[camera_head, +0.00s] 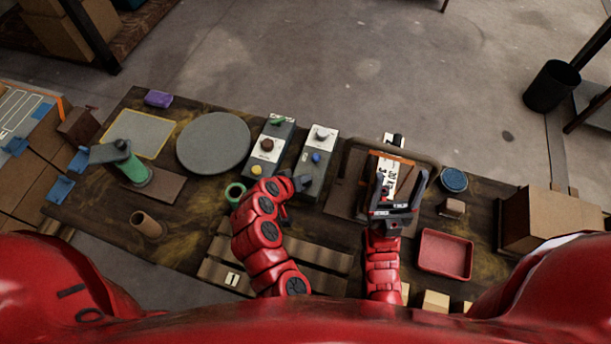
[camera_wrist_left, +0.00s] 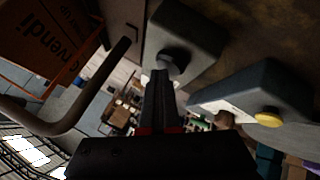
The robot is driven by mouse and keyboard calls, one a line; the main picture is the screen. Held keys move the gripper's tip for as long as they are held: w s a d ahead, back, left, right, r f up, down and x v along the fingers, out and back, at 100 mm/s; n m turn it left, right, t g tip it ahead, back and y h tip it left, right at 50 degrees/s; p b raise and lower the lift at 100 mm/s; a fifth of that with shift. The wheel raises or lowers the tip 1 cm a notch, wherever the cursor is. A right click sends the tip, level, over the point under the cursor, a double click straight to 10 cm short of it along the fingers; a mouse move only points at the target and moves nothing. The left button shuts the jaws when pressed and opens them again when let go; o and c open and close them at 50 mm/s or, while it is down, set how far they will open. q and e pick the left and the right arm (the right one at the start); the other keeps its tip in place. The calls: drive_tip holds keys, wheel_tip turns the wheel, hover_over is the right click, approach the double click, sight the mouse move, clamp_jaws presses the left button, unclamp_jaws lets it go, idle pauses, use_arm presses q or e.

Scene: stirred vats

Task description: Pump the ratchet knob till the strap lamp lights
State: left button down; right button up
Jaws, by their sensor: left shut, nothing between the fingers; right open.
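A grey control box (camera_head: 315,180) carries a pale round knob (camera_head: 321,134) and a blue button (camera_head: 316,158); I cannot tell for sure which part is the ratchet knob. My left gripper (camera_head: 302,183) is shut and empty at this box's near end. In the left wrist view its fingertips (camera_wrist_left: 162,78) point at a round grey knob (camera_wrist_left: 174,62); contact is unclear. A white-labelled carton (camera_head: 393,174) with an orange strap sits in a brown tray (camera_head: 345,165). My right gripper (camera_head: 402,187) is open over the carton's near end. I cannot make out a strap lamp.
A second control box (camera_head: 258,186) with green, brown and yellow controls stands left. A red tray (camera_head: 445,254) and a blue-topped tin (camera_head: 454,179) stand right.

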idle(0.4)
use_arm(q)
drive_tip(key=shift+r+p, duration=1.35)
drive_tip(key=shift+r, duration=0.25)
wheel_tip(320, 180, up, 5)
drive_tip(key=p, duration=0.4)
idle(1.9)
